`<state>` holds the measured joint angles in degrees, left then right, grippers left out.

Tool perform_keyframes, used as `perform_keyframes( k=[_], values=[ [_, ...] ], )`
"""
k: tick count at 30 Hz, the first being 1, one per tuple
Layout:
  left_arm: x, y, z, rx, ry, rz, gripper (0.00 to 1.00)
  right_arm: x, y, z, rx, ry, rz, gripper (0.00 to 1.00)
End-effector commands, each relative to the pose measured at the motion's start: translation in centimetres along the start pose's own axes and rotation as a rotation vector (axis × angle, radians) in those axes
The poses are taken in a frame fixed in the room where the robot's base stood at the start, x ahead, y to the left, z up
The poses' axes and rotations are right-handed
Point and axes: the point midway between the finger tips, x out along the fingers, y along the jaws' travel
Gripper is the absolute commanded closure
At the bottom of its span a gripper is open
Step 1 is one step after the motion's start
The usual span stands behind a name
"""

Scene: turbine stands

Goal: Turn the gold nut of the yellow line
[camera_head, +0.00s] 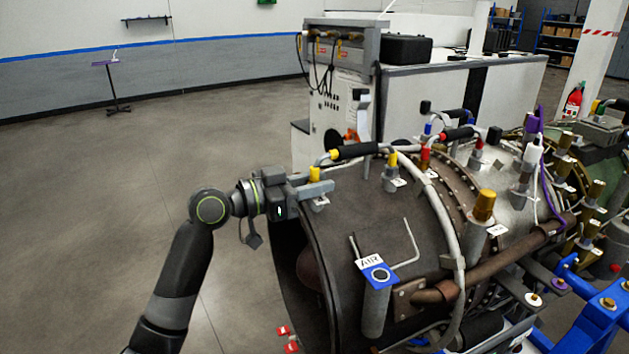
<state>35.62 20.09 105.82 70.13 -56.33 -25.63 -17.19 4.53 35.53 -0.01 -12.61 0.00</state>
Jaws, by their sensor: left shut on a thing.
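A short line with yellow ends and a black sleeve (355,151) arches over the front top of the dark turbine casing (365,205). One yellow end (315,174) stands upright at the casing's front edge, at my left gripper. Another yellow end (393,160) sits on a metal fitting (393,181) further right. My left gripper (317,188) comes in level from the left and is shut around the fitting just below the front yellow end. Its fingers largely hide the gold nut there. My right gripper is not in view.
A blue-topped AIR fitting (380,275) with a bent grey tube stands on the casing's near side. Red-marked lines (458,134) and a large gold cap (484,205) lie to the right. A grey test cabinet (340,95) stands behind.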

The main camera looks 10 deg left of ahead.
Motion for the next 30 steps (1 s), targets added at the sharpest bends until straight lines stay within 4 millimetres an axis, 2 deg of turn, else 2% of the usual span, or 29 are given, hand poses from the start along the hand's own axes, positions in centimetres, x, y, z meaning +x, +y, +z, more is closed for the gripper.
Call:
perform_keyframes(
  k=[10,23,24,28,30],
  values=[
    [0.0,0.1,-0.1,-0.003,0.001,-0.158,0.99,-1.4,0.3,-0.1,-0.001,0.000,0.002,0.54],
    [-0.1,0.0,0.1,-0.003,0.001,-0.184,0.99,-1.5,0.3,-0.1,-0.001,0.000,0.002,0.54],
    [-0.1,0.0,0.0,-0.003,0.001,-0.183,0.72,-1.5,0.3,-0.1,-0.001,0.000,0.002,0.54],
    [-0.1,0.0,0.0,-0.002,0.001,-0.183,0.55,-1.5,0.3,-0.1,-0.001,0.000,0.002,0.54],
    [-0.1,0.0,0.0,-0.002,0.001,-0.183,0.54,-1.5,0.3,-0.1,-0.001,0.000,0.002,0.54]
  ],
)
